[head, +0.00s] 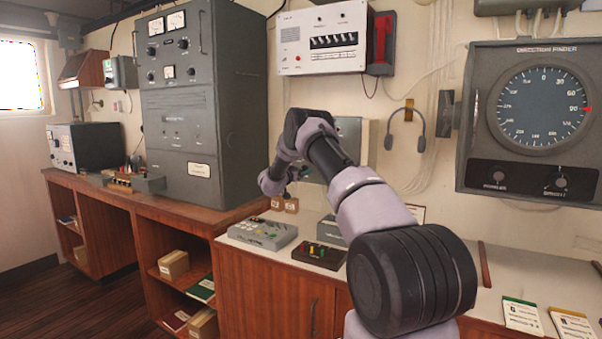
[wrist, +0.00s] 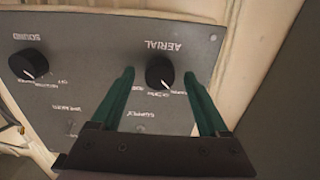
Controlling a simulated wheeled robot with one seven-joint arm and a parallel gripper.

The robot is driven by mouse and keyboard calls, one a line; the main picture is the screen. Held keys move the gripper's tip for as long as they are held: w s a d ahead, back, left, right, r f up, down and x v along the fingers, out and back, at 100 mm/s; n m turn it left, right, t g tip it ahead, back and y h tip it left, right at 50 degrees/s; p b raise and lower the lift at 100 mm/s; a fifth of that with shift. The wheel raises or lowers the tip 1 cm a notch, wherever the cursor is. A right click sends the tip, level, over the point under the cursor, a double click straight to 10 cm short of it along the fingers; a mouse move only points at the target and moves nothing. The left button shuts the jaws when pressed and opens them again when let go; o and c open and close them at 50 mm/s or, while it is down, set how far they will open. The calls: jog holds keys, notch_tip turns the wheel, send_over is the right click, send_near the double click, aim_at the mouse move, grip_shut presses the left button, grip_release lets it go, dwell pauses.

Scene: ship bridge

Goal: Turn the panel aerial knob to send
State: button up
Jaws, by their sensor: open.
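The grey panel (wrist: 95,75) fills much of the wrist view and appears upside down there. Its black aerial knob (wrist: 159,72) sits below the inverted AERIAL lettering, with a white pointer mark at its lower right in the picture. My gripper (wrist: 160,78) is open, with one green finger on each side of the aerial knob. A gap shows on both sides, and whether either finger touches the knob cannot be told. The small position labels are partly legible. In the head view the panel (head: 350,135) is on the wall, partly hidden behind my arm.
A second black knob, marked SOUND (wrist: 29,64), is on the same panel, left of the aerial knob in the wrist view. Headphones (head: 408,130) hang right of the panel. Below, a grey box (head: 262,233) and a black box (head: 318,256) rest on the counter.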

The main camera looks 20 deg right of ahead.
grip_shut()
jog(key=shift+m, duration=0.3)
jog(key=m, duration=0.3)
jog(key=shift+m, duration=0.3)
jog(key=m, duration=0.9)
jog(key=shift+f+m, duration=0.1)
jog(key=shift+m, duration=2.2)
